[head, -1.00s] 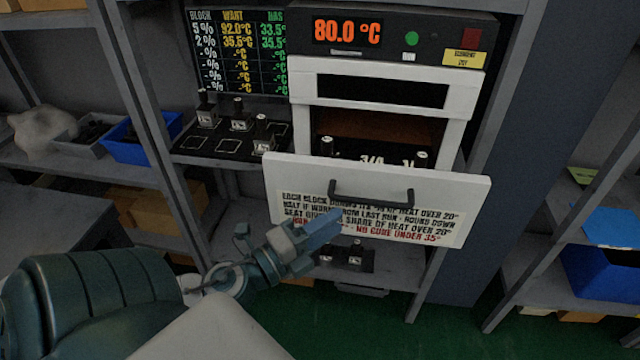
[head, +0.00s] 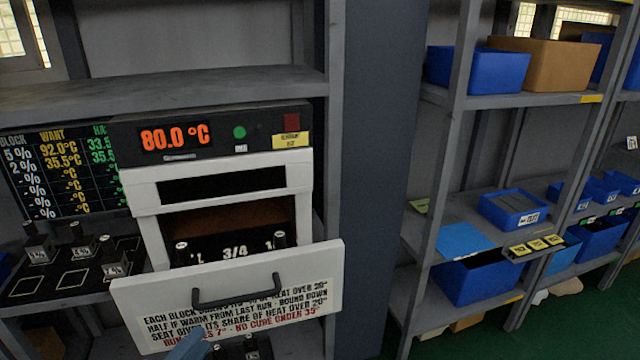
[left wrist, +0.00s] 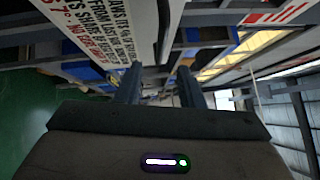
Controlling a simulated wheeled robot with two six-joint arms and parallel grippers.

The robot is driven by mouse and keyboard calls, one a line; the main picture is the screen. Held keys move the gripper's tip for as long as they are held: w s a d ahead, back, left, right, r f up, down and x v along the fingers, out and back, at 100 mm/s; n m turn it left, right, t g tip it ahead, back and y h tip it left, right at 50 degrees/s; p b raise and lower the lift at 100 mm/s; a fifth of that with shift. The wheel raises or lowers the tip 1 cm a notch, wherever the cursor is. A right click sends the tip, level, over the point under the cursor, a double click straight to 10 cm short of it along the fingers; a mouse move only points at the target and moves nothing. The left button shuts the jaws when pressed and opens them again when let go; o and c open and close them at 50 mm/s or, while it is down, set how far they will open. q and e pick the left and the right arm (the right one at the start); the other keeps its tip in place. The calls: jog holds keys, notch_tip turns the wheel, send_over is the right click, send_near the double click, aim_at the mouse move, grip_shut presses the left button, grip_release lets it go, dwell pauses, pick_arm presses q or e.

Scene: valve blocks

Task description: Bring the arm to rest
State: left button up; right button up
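My left gripper (head: 190,343) shows only as a blue finger part at the bottom edge of the head view, in front of the lower part of the white drawer front (head: 230,285). In the left wrist view the two fingers of the left gripper (left wrist: 159,82) stand apart with nothing seen between their tips. The lettered white panel (left wrist: 95,25) lies beyond them. The drawer is pulled out from the oven (head: 215,140), which reads 80.0 °C, and its dark handle (head: 238,292) is free. Black valve blocks (head: 181,252) sit inside. My right gripper is not in view.
More blocks (head: 38,250) stand on a marked tray at the left, under a readings board (head: 65,170). A grey post (head: 375,180) stands right of the oven. Shelves with blue bins (head: 478,278) fill the right side. Green floor shows at lower right.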

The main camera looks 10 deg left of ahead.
pick_arm(q)
jog(key=s+a+f+n+g+y, duration=0.3)
jog(key=a+f+n+g+y, duration=0.75)
jog(key=n, duration=0.75)
jog(key=s+d+f+n+g+h, duration=0.2)
jog(key=s+d+f+h, duration=0.15)
jog(key=d+f, duration=0.25)
jog(key=s+d+f+n+g+h, duration=0.1)
jog(key=s+d+f+g+h, duration=0.2)
jog(key=d+f, duration=0.35)
notch_tip(320, 180, down, 30)
jog(key=s+a+g+y, duration=0.1)
jog(key=a+y, duration=0.1)
jog(key=a, duration=0.1)
jog(key=s+a+f+g, duration=0.1)
jog(key=s+f, duration=1.6)
jog(key=f, duration=0.1)
jog(key=shift+n, duration=0.4)
